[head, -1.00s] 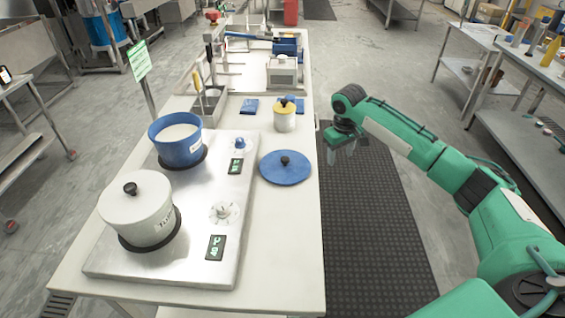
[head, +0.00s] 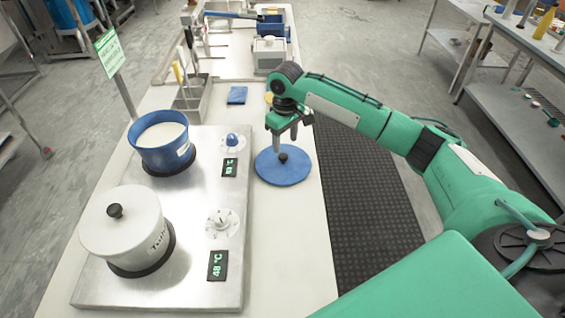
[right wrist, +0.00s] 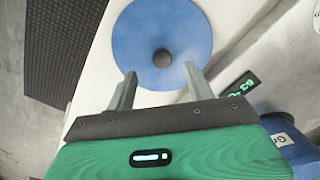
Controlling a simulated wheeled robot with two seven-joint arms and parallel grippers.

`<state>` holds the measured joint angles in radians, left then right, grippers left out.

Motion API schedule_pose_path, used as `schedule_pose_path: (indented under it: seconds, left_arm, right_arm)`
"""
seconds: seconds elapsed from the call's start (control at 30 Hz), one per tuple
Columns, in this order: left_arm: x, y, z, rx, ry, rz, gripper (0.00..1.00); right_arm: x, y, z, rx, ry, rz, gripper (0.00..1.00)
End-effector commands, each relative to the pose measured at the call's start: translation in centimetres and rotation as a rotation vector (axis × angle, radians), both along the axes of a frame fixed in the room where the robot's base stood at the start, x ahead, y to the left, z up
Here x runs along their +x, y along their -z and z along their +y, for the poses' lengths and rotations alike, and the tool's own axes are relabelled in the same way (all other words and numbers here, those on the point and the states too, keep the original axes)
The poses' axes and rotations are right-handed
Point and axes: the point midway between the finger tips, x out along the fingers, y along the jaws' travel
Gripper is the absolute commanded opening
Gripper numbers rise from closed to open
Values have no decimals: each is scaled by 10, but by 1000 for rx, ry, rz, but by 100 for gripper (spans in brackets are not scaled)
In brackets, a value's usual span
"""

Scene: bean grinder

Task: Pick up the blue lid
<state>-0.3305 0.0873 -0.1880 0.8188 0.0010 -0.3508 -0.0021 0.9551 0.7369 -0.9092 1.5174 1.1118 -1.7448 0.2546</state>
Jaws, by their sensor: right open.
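The blue lid (head: 283,172) is a flat round disc with a small black knob (head: 283,157) at its centre. It lies on the white table to the right of the metal hot plate. My right gripper (head: 285,136) is open and empty, pointing down above the far part of the lid. In the right wrist view the lid (right wrist: 160,25) and its knob (right wrist: 162,58) show ahead of the open fingers (right wrist: 157,82), with the knob lined up between them and apart from both. My left gripper is not in view.
The metal hot plate (head: 190,215) carries an open blue pot (head: 163,150) with white contents and a lidded white pot (head: 125,235). The table's right edge is close to the lid.

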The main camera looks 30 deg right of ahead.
Motion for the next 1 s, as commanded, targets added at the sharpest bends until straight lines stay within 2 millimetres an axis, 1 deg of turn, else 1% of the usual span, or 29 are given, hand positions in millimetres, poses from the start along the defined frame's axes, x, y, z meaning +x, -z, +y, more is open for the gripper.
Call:
schedule_pose_path:
  seconds: [0.17,0.27,0.4,0.5,0.6,0.77,0.8,0.83,0.97,1.0]
  left_arm:
    - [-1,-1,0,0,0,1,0]
    - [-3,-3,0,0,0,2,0]
    - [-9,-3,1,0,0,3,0]
    - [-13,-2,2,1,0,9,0]
    - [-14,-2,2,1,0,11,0]
    - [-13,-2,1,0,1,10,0]
    - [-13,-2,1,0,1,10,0]
    - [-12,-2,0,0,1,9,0]
    - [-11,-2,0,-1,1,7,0]
    - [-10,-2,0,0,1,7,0]
  right_arm:
    - [1,11,0,-1,0,-1,54]
    - [3,23,2,-2,0,2,54]
    - [6,45,4,-1,0,2,54]
    - [6,55,4,-1,-1,0,54]
    - [6,60,4,-1,-1,-1,54]
    - [6,60,4,-2,-1,-2,54]
    - [6,60,4,-2,-1,-2,52]
    - [6,60,4,-2,-1,-2,46]
    - [6,60,4,-2,-1,-2,20]
    - [6,60,4,-2,-1,-2,12]
